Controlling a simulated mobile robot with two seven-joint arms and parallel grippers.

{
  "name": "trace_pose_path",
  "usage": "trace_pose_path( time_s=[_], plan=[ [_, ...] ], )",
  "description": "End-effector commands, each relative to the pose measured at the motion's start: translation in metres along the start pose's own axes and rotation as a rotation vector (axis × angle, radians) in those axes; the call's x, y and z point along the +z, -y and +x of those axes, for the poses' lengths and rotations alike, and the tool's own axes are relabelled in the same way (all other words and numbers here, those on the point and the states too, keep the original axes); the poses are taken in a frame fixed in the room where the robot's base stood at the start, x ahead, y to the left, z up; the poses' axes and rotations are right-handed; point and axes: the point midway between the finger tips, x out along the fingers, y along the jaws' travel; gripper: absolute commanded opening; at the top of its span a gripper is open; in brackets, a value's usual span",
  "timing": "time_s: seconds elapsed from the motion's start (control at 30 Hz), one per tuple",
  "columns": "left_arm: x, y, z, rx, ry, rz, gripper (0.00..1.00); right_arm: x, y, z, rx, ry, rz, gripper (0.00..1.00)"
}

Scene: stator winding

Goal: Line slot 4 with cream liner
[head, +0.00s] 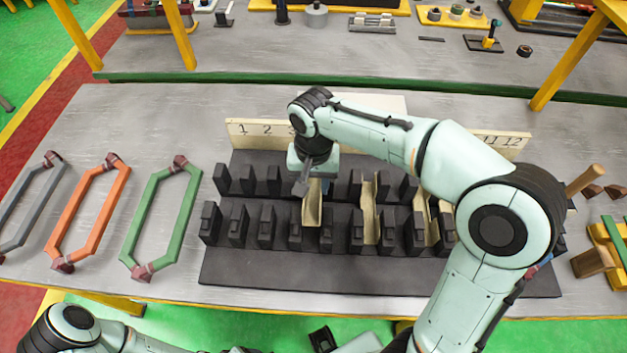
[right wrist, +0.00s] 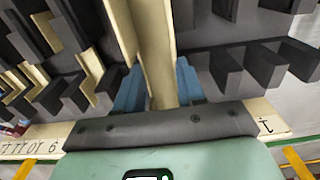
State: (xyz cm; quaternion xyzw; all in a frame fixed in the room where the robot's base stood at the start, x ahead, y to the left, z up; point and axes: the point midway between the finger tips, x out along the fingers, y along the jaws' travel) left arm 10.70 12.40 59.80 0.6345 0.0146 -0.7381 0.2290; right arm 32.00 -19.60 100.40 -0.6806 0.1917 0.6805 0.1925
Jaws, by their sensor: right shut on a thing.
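The dark stator block (head: 270,268) lies on the table with rows of black teeth and a numbered cream board (head: 262,130) behind. My right gripper (head: 316,186) points down over the left-middle slots. It is shut on a cream liner (head: 313,210), a long folded channel lying along a gap between teeth. In the right wrist view the blue fingers (right wrist: 158,88) flank the liner (right wrist: 152,45). I cannot tell whether it is fully seated. The arm hides the board's 4. Other cream liners (head: 370,208) stand in slots to the right. My left gripper is out of sight.
Grey (head: 28,205), orange (head: 88,215) and green (head: 160,215) coils lie left of the block. A wooden mallet (head: 590,262) lies at the right. Yellow posts (head: 178,35) rise behind. The table's front edge is clear.

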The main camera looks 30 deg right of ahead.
Motion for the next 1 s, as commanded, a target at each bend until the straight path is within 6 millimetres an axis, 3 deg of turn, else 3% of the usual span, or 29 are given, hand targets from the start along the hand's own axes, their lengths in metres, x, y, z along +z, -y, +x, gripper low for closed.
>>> trace_pose_path(
  time_s=[1.0],
  plan=[
    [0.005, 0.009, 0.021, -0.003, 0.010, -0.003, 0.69, 0.000, 0.000, 0.029, 0.001, 0.001, 0.000, 0.22]
  ],
)
